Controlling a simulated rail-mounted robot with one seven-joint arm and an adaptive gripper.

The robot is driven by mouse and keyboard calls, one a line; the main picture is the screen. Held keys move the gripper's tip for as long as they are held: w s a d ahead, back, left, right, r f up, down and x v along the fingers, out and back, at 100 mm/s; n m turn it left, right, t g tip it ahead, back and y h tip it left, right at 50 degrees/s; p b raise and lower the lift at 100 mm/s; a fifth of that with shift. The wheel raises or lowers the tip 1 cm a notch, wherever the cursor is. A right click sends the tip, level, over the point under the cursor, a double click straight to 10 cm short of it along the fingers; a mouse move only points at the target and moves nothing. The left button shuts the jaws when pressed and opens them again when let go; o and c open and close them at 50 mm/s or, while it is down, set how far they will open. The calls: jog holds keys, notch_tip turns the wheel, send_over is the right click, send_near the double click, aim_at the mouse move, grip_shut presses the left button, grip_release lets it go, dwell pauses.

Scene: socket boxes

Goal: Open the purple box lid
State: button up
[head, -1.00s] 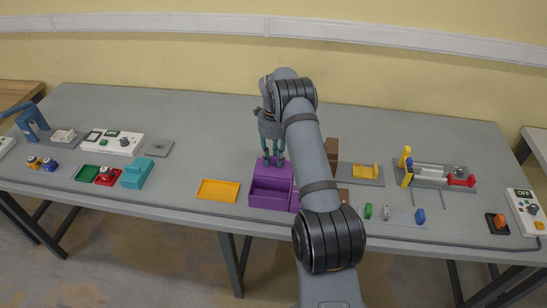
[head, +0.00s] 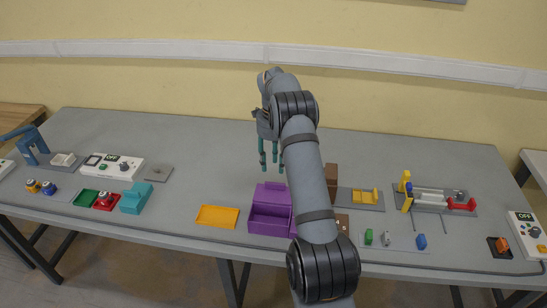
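The purple box (head: 268,227) stands near the table's front edge, partly covered by my arm on its right side. Its inside is visible from above, and the purple lid (head: 270,194) stands raised at the back. My gripper (head: 269,160) is above and behind the box, clear of the lid. Its teal fingers point down and are spread apart, with nothing seen between them.
An orange tray (head: 217,217) lies left of the box. A brown block (head: 331,178) and a grey base with a yellow part (head: 365,196) are to the right. The table behind the box is clear.

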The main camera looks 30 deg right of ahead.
aim_at(273, 191)
notch_tip(273, 191, up, 2)
jog(key=shift+r, duration=0.2)
dwell(0.4)
notch_tip(273, 191, down, 12)
jog(key=shift+r, duration=0.1)
jog(key=shift+a, duration=0.1)
jog(key=shift+s, duration=0.2)
dwell(0.3)
